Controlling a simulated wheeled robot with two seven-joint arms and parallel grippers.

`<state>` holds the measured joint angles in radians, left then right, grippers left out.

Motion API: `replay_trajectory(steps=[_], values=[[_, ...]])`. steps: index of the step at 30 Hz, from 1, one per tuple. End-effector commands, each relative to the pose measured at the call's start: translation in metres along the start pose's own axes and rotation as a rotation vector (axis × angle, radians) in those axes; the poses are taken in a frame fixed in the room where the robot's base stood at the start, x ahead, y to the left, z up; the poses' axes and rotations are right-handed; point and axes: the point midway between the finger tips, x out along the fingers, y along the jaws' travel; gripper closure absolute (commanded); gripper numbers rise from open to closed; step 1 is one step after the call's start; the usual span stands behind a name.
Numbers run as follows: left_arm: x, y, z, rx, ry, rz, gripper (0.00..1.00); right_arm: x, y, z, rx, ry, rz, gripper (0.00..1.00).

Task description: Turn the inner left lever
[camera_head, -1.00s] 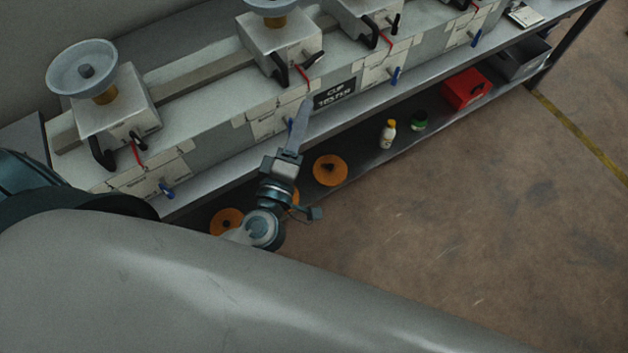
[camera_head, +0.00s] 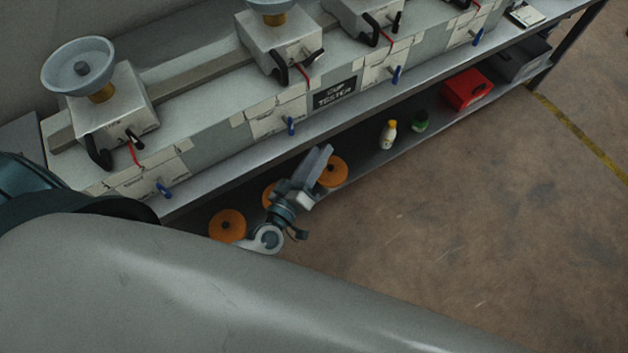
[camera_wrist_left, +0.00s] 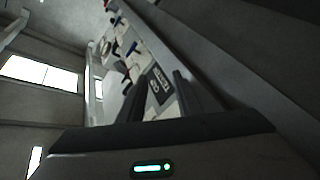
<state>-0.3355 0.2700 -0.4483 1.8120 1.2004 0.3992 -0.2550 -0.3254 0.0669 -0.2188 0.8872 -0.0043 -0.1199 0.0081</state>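A row of blue levers sits on the front of the long grey bench unit. The inner left lever (camera_head: 291,126) is the small blue one just left of the black "CUP TESTER" sign (camera_head: 334,92); it hangs about upright. The outer left lever (camera_head: 163,190) is further left. My left gripper (camera_head: 320,150) is below and to the right of the inner left lever, apart from it and in front of the lower shelf. Its fingers stand apart and empty; in the left wrist view the sign (camera_wrist_left: 160,82) shows between the fingers. My right gripper is not in view.
Orange discs (camera_head: 227,225), a white bottle with a yellow cap (camera_head: 388,134), a green-topped item (camera_head: 420,121) and a red box (camera_head: 467,89) are on the lower shelf. Black handles (camera_head: 98,153) stick out above the levers. The floor at right is clear.

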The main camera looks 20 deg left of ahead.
Motion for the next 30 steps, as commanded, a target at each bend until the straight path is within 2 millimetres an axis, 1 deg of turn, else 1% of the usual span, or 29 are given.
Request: replay_trajectory(steps=[1, 9, 18, 24, 30], values=[[0.000, -0.007, 0.006, 0.016, -0.012, -0.007, 0.68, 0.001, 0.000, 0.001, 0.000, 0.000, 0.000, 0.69], [-0.005, -0.039, 0.037, 0.100, -0.083, -0.033, 0.68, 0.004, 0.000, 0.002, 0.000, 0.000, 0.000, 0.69], [-0.012, -0.070, 0.065, 0.171, -0.150, -0.065, 0.68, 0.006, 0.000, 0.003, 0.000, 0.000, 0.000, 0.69], [-0.015, -0.081, 0.074, 0.194, -0.174, -0.074, 0.68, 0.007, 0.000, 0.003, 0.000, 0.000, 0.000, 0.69], [-0.016, -0.082, 0.076, 0.199, -0.179, -0.076, 0.68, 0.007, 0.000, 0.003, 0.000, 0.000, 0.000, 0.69]])
